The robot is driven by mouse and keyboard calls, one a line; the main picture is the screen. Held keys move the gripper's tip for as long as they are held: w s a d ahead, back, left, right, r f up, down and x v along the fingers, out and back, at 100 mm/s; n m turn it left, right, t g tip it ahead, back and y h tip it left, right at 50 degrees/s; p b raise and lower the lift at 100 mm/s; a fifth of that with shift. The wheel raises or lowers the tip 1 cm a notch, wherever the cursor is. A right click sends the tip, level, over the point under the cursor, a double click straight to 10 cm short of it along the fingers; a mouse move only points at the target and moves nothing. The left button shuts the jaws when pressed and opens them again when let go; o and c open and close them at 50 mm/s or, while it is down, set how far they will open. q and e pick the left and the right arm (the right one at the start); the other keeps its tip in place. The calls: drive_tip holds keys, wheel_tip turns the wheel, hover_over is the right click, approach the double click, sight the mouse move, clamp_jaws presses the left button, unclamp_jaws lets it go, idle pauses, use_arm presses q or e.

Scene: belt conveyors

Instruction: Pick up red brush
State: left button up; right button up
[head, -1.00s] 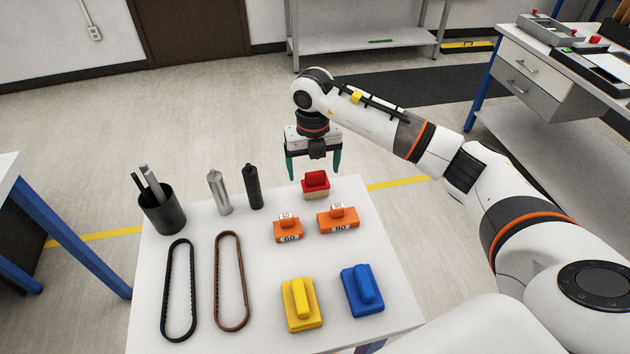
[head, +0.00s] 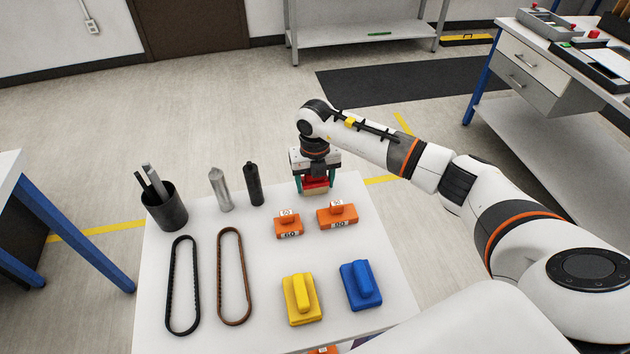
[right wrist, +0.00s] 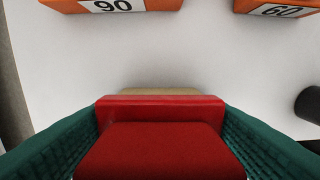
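The red brush (head: 317,186) stands at the far edge of the white table, with its tan bristle side down. My right gripper (head: 316,184) is lowered over it, with its green fingers on either side of the red handle. In the right wrist view the red brush (right wrist: 160,135) fills the space between the fingers (right wrist: 160,145). The fingers are very near or touching its sides; I cannot tell whether they grip it. The brush appears to rest on the table. My left gripper is not in view.
Two orange blocks (head: 289,225) (head: 337,216) stand just nearer than the brush. Yellow (head: 301,300) and blue (head: 360,287) brushes lie closer. A black cup (head: 166,209), a silver tool (head: 221,190), a black tool (head: 254,185) and two belts (head: 183,287) (head: 234,277) are at left.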

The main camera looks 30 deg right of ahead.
drive_tip(key=c, duration=0.5)
drive_tip(key=shift+r, duration=0.15)
wheel_tip(320, 180, up, 10)
drive_tip(key=shift+f+b, duration=0.1)
drive_tip(key=shift+b, duration=0.9)
drive_tip(key=shift+o, duration=0.9)
drive_tip(key=shift+c, duration=0.6)
